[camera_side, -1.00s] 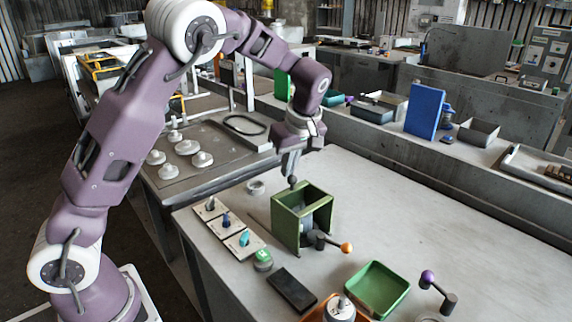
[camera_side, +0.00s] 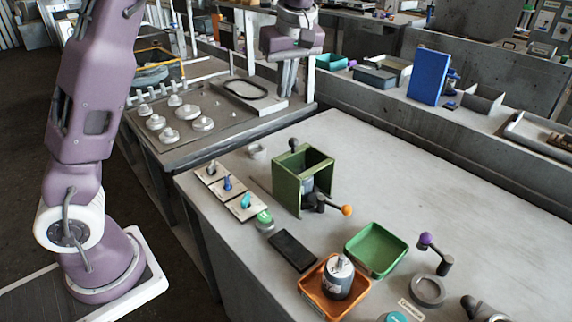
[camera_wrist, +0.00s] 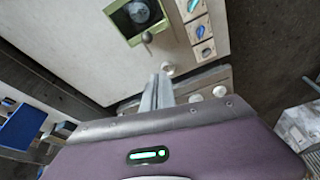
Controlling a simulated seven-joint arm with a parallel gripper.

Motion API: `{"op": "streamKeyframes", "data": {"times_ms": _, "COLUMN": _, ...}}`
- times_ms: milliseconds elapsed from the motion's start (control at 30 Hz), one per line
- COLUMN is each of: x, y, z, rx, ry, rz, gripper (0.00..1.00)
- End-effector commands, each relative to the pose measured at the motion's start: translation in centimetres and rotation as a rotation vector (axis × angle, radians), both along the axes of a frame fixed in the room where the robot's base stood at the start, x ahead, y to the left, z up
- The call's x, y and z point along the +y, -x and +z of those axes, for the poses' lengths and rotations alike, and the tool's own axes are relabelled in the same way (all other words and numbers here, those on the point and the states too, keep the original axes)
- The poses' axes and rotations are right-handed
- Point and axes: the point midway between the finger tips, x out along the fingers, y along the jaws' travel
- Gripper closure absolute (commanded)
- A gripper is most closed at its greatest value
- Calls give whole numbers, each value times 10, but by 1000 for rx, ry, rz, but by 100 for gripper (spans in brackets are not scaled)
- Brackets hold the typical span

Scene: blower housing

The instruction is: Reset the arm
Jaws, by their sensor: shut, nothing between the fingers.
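My gripper (camera_side: 288,92) is shut and empty. In the side view it is raised well clear of the green blower housing (camera_side: 288,192), above and behind it in the picture. Its two fingers lie together and also show in the wrist view (camera_wrist: 158,82). The open-fronted green housing also shows at the top of the wrist view (camera_wrist: 117,24), with a grey round part (camera_wrist: 139,11) inside. A dark ball knob (camera_side: 293,144) stands at the housing's top edge. A lever with an orange knob (camera_side: 346,210) sticks out at its front right.
A green tray (camera_side: 376,249) and an orange tray (camera_side: 311,291) holding a grey motor-like part (camera_side: 339,277) stand at the front. Small switch plates (camera_side: 228,188) lie left of the housing. A blue panel (camera_side: 427,75) stands on the back ledge. The table's right side is largely clear.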

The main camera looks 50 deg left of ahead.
Motion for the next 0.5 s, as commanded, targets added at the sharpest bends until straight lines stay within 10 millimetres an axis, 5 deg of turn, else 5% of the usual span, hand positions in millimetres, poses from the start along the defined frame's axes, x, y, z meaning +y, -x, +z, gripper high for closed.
{"op": "streamKeyframes", "data": {"times_ms": 100, "x": -17, "y": 62, "z": 29, "rx": -34, "ry": 116, "rz": -253, "gripper": 100}}
{"op": "streamKeyframes", "data": {"times_ms": 233, "x": -53, "y": 151, "z": 42, "rx": -102, "ry": 143, "rz": -664, "gripper": 100}}
{"op": "streamKeyframes", "data": {"times_ms": 400, "x": -87, "y": 245, "z": 18, "rx": -155, "ry": 3, "rz": -1099, "gripper": 100}}
{"op": "streamKeyframes", "data": {"times_ms": 500, "x": -95, "y": 273, "z": -1, "rx": -155, "ry": -78, "rz": -1235, "gripper": 100}}
